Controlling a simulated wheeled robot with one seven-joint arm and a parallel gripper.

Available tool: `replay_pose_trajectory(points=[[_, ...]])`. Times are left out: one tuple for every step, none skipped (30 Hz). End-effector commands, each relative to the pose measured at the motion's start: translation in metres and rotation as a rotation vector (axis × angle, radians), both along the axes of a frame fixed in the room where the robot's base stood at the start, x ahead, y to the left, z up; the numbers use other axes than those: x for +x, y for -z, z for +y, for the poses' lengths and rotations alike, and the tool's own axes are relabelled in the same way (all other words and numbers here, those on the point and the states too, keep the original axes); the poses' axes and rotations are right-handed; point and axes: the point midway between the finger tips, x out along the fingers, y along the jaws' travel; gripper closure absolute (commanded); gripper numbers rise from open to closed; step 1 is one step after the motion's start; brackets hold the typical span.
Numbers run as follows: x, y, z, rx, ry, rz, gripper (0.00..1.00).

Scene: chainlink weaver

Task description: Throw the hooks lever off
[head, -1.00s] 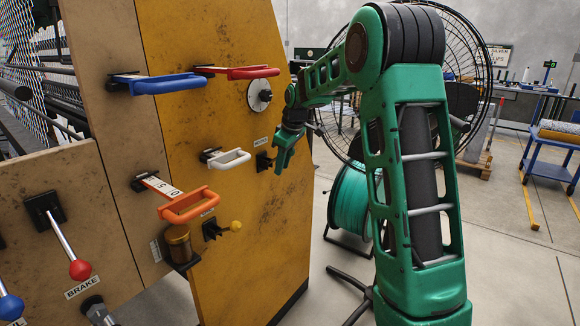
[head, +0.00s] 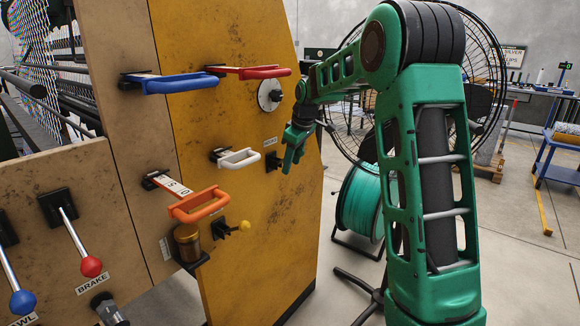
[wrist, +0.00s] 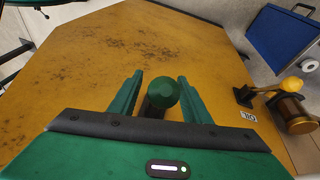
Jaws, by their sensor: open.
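The hooks lever shows in the head view as a dark mount (head: 272,161) on the yellow panel, below a small label (head: 270,141) that seems to read HOOKS. My green gripper (head: 290,165) covers its handle there. In the wrist view a round green knob (wrist: 163,92) on a dark shaft sits between the two fingers of my gripper (wrist: 160,82). The fingers are open, one on each side of the knob, with a visible gap on the right. Whether the left finger touches it I cannot tell.
A white handle (head: 238,158), an orange handle (head: 198,204), a red handle (head: 262,72) and a blue handle (head: 180,84) stick out of the panels. A yellow-knobbed lever (head: 243,226) and a brass jar (head: 187,240) sit lower. A teal spool (head: 362,203) stands behind my arm.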

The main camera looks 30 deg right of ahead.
Motion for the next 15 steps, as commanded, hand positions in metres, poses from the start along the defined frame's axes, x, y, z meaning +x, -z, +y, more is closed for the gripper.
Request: replay_pose_trajectory(points=[[-0.002,-0.008,-0.001,-0.001,0.001,-0.003,0.56],[-0.004,-0.014,-0.001,-0.002,0.001,-0.005,0.56],[-0.006,-0.021,-0.001,-0.002,0.001,-0.005,0.56],[-0.008,-0.026,-0.001,-0.002,0.001,-0.005,0.56],[-0.010,-0.031,-0.002,-0.002,0.001,-0.005,0.56],[-0.013,-0.039,-0.001,-0.001,0.000,-0.004,0.56],[-0.015,-0.044,-0.001,-0.002,0.001,-0.005,0.56],[-0.016,-0.049,-0.002,-0.001,0.001,-0.006,0.56],[-0.019,-0.056,-0.002,-0.001,0.000,-0.004,0.56],[-0.020,-0.061,-0.002,-0.002,0.001,-0.005,0.56],[-0.022,-0.065,-0.002,-0.002,0.000,-0.005,0.56],[-0.024,-0.071,-0.002,-0.002,0.000,-0.003,0.56],[-0.025,-0.074,-0.002,-0.001,-0.002,-0.004,0.56],[-0.026,-0.077,-0.002,-0.001,-0.002,-0.004,0.56],[-0.028,-0.081,-0.003,-0.001,-0.001,-0.003,0.56]])
